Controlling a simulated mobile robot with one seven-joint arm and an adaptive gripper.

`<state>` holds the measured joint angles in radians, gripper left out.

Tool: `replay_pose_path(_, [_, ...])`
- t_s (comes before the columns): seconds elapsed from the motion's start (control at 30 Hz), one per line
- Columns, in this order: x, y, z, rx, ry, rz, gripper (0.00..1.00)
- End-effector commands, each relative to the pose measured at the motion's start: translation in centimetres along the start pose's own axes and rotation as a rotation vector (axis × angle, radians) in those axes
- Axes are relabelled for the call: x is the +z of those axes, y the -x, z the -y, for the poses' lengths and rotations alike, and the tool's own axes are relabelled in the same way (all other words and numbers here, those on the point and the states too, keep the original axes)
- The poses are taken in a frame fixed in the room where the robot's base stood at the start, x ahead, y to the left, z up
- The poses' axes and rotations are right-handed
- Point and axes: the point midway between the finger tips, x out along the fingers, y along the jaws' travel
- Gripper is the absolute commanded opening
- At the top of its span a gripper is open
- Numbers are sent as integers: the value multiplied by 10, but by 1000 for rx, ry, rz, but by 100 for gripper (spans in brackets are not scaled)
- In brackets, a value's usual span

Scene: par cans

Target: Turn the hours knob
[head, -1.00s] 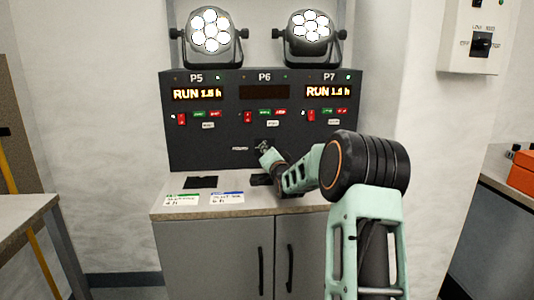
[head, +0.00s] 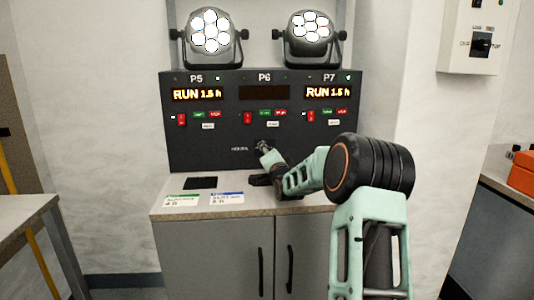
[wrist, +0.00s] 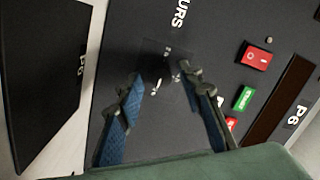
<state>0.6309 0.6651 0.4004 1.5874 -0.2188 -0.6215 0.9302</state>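The hours knob (wrist: 155,66) is a small dark knob on the black panel, with white marks around it and the "HOURS" lettering (wrist: 180,14) above it in the wrist view. My gripper (wrist: 158,80) is open, its two blue-padded fingers apart on either side of the knob's near end. I cannot tell whether either finger touches the knob. In the head view my gripper (head: 264,148) is at the lower middle of the control panel (head: 225,140) and covers the knob. The HOURS label (head: 239,149) shows just left of it.
Above are the P5 and P7 displays (head: 197,93) (head: 327,92), lit "RUN 1.5 h", and the dark P6 display (head: 264,92). Red and green switches (head: 273,112) sit below. The counter (head: 250,205) holds two labelled cards (head: 182,199) and a black plate (head: 201,183).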

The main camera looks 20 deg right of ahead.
Motion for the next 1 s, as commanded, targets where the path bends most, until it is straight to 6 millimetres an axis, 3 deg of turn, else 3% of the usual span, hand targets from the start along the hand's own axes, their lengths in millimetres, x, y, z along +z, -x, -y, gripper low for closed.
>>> replay_pose_path(0.3, [-1,1,1,-1,1,-1,38])
replay_pose_path(0.47, [-1,12,1,-1,2,-1,38])
replay_pose_path(1.0, [-1,98,0,0,3,-2,38])
